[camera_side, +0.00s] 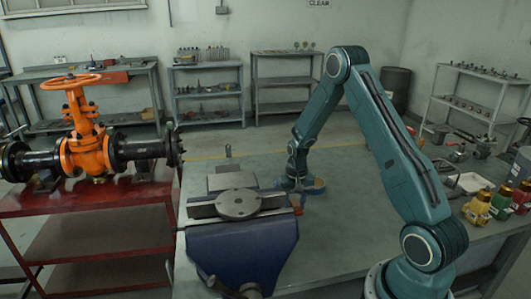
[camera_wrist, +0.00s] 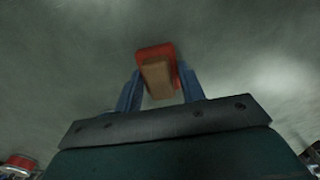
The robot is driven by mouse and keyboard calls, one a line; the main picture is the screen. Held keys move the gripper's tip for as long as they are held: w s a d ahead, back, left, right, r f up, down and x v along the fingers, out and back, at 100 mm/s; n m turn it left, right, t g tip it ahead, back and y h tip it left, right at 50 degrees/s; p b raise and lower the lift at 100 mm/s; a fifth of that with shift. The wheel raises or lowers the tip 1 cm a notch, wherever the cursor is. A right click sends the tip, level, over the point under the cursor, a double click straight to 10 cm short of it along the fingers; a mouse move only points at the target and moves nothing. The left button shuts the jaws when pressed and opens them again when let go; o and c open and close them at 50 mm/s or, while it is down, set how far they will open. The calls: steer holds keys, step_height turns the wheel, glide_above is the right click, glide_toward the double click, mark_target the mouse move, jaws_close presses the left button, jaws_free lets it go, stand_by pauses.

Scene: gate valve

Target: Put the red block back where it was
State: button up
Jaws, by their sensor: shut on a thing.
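The red block (camera_wrist: 155,52) is between the two blue fingers of my gripper (camera_wrist: 160,82) in the wrist view. Its far end is red and its nearer face looks tan-brown. My gripper is shut on it, with plain grey-green bench surface around it. In the side view my gripper (camera_side: 300,187) is low over the bench, just right of the vise. A small red-orange patch shows beside it at the vise's right edge; I cannot tell whether it is the block. I cannot tell whether the block touches the bench.
A blue bench vise (camera_side: 240,245) with a round plate (camera_side: 239,204) on top stands close left of my gripper. An orange gate valve (camera_side: 85,145) sits on a red cart (camera_side: 90,225) at left. Small coloured items (camera_side: 490,205) stand at right.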

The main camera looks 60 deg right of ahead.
mark_target(294, 201)
steer(key=shift+f, duration=0.1)
steer(key=o, duration=0.9)
steer(key=shift+o, duration=0.2)
step_height(294, 201, up, 12)
stand_by(0.4)
steer(key=shift+a+r, duration=0.1)
steer(key=shift+r, duration=0.1)
stand_by(0.3)
